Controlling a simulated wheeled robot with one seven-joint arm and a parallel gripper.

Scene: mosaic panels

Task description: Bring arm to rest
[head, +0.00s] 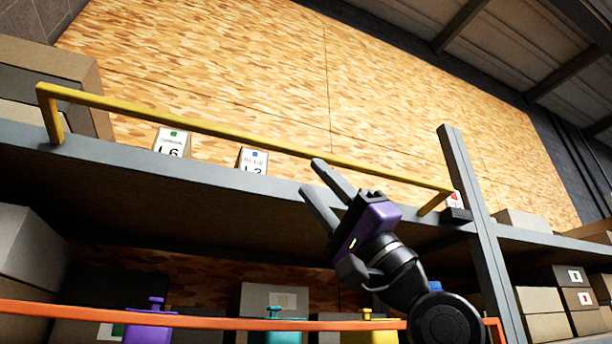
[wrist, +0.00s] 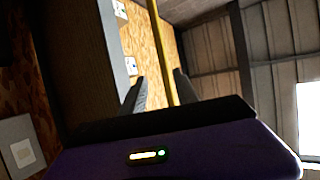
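My gripper (head: 311,177) is raised in front of the upper shelf, right of the picture's middle in the head view. Its two dark fingers are apart and point up and left, with nothing held. The upper finger overlaps the yellow rail (head: 230,134) in the picture. In the wrist view, the fingers (wrist: 158,88) are spread and the yellow rail (wrist: 160,45) shows in the gap between them. I cannot tell how far the rail is from the fingers. My arm comes up from the lower right.
A grey post (head: 470,220) stands right of my gripper. An orange bar (head: 60,312) crosses below, with purple (head: 148,332), teal and yellow items behind it. Boxes (head: 545,315) fill the lower right.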

